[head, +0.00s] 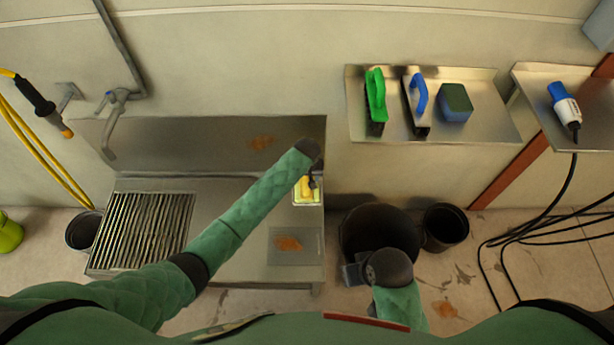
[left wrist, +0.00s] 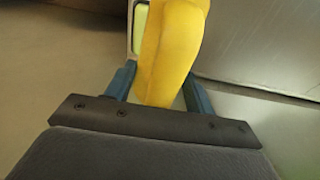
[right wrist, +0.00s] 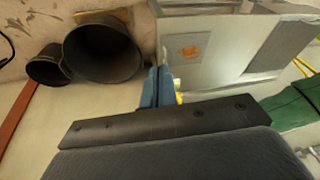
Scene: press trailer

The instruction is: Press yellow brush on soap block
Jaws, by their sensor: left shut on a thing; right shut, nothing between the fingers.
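The yellow brush (head: 305,187) is held by my left gripper (head: 312,181) over the right end of the steel sink counter. In the left wrist view my left gripper (left wrist: 158,88) is shut on the brush's yellow body (left wrist: 172,50). A pale yellow-green block (left wrist: 140,28), which looks like the soap block, shows partly behind the brush. In the head view a pale yellow patch (head: 307,199) lies just below the brush. Whether brush and block touch is hidden. My right gripper (right wrist: 157,86) is shut and empty, low near the black bins.
The steel counter (head: 232,215) has a drain grate (head: 145,222) at left. A wall shelf (head: 487,128) holds a green brush (head: 376,97), a blue-handled brush (head: 418,97) and a sponge (head: 454,102). Black bins (head: 445,227) stand right of the counter. Cables (head: 520,240) lie on the floor at right.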

